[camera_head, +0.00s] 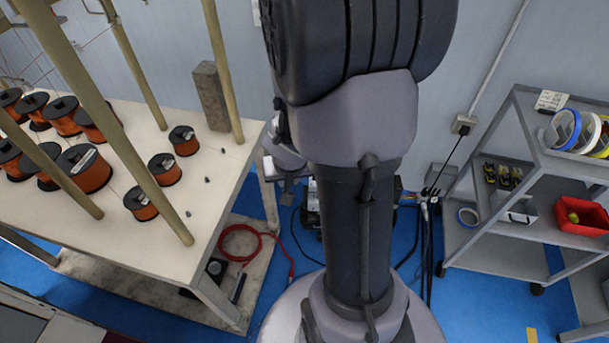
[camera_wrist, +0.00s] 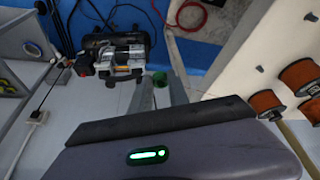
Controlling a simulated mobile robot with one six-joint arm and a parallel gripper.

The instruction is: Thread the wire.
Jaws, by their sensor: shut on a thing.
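Several spools of copper-coloured wire (camera_head: 85,170) stand on the cream table at the left in the head view; some also show at the right edge of the wrist view (camera_wrist: 266,102). Thin orange-red strands of wire (camera_head: 97,38) run among the tan posts at the upper left. My gripper (camera_head: 288,182) shows small and partly hidden behind my arm, right of the table's edge.
Tan posts (camera_head: 135,65) rise from the table (camera_head: 150,245) around the spools. A grey block (camera_head: 211,97) stands at its back edge. A red cable (camera_head: 240,243) lies below. A grey shelf trolley (camera_head: 490,262) with tape rolls and a red bin (camera_head: 580,215) is at the right.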

